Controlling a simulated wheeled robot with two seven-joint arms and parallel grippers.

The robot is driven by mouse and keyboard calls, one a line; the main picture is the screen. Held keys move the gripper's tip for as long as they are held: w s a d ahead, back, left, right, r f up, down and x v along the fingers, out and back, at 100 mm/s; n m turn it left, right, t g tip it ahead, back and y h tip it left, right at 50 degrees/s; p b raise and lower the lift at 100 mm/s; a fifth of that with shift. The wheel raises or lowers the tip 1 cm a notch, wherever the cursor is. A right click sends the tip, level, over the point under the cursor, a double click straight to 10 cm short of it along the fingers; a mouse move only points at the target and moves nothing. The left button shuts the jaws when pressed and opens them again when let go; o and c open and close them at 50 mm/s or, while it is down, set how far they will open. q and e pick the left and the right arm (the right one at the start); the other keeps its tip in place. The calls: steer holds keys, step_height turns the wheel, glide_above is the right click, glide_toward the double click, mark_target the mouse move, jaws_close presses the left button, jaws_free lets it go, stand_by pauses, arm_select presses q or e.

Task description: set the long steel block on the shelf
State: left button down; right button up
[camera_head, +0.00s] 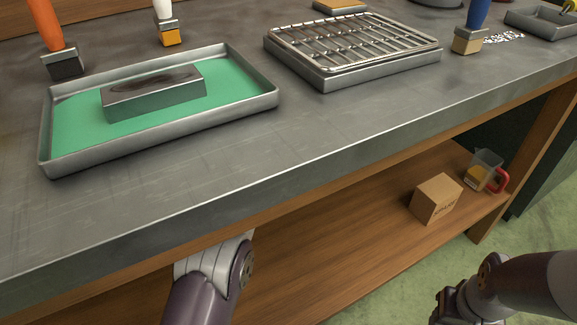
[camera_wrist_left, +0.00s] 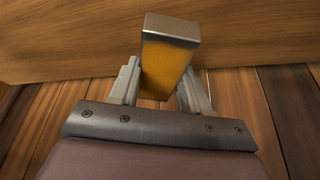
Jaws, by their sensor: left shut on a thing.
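In the left wrist view my left gripper (camera_wrist_left: 160,82) is shut on a steel block (camera_wrist_left: 168,62), which sticks out past the fingertips. Its end face is grey and its broad face has an orange-brown shine. In the head view my left arm goes under the front edge of the bench, which hides the gripper and the held block. The wooden shelf (camera_head: 340,235) lies below the bench top. Another steel block (camera_head: 155,95) lies on the green bottom of a metal tray (camera_head: 160,147). I cannot tell which block is longer. My right gripper is not in view.
A cardboard box (camera_head: 436,199) and a clear jug with a red handle (camera_head: 484,170) stand at the shelf's right end. The shelf left of the box is bare. The bench edge (camera_head: 300,175) overhangs it. A wire rack (camera_head: 350,45) and several brushes are on the bench.

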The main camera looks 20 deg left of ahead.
arm_select(q)
steer(key=s+a+f+b, duration=0.1)
steer(key=a, duration=0.1)
steer(key=s+a+f+b, duration=0.1)
steer(key=a+f, duration=0.1)
steer(key=s+a+f+b, duration=0.1)
steer(key=a, duration=0.1)
steer(key=shift+s+a+f+b, duration=0.1)
steer(key=shift+s+f+b, duration=0.05)
steer(key=shift+b, duration=0.25)
step_height(320, 180, down, 4)
steer(key=b, duration=0.3)
steer(key=c, duration=0.5)
jaws_free()
steer(key=shift+s, duration=0.15)
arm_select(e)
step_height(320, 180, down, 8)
arm_select(q)
steer(key=p+v, duration=0.4)
steer(key=v, duration=0.3)
steer(key=shift+r+p, duration=0.25)
steer(key=shift+p, duration=0.15)
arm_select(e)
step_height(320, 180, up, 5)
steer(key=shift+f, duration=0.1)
